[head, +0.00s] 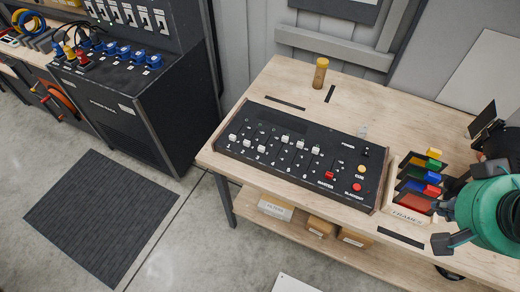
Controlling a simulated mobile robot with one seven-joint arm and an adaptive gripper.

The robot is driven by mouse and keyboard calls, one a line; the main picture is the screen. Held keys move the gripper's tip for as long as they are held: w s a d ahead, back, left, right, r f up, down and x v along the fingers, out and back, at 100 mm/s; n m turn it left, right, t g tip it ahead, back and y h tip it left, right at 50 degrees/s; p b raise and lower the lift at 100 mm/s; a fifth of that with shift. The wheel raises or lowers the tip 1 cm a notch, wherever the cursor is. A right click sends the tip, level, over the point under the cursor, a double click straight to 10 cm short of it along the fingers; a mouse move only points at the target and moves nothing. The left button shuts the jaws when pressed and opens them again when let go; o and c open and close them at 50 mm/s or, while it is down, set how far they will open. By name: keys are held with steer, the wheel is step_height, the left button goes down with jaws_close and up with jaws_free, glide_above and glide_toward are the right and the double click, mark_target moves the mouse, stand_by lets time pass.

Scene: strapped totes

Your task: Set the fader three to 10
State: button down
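The fader console (270,172) is a black slab lying on the wooden bench. White fader caps stand in a row across its left and middle. Counting from the left, the third white cap (261,149) sits low, near the front, in line with the two caps to its left. The caps further right sit higher in their slots. A red cap (329,175) is on the master fader. The numbers and scale marks are too small to read. My gripper (462,205) is at the right edge, partly hidden by my teal arm, well apart from the console. Its opening is unclear.
A rack of coloured cards (413,205) stands between the console and my arm. Yellow (361,169) and red (357,187) buttons are on the console's right. A black cabinet (130,105) is left. The space above the faders is clear.

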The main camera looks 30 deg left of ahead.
steer(key=w+a+f+n+g+p, duration=0.1)
steer(key=w+a+f+n+p, duration=0.2)
steer(key=w+a+n, duration=0.55)
steer(key=w+a+f+n+p, duration=0.3)
steer(key=w+a+n, duration=0.2)
steer(key=a+n, duration=0.55)
steer(key=s+a+f+n+p, duration=0.1)
steer(key=a+f+n, duration=0.3)
steer(key=a, duration=0.5)
steer(key=s+a+f+n+p, duration=0.2)
steer(key=s+a+f+n, duration=0.1)
steer(key=a+f+n, duration=0.2)
steer(key=s+a+f+n+p, duration=0.1)
steer(key=s+a+f+n, duration=0.2)
steer(key=a, duration=1)
step_height(320, 180, down, 2)
steer(key=n, duration=0.4)
steer(key=shift+n, duration=0.4)
steer(key=shift+f, duration=0.2)
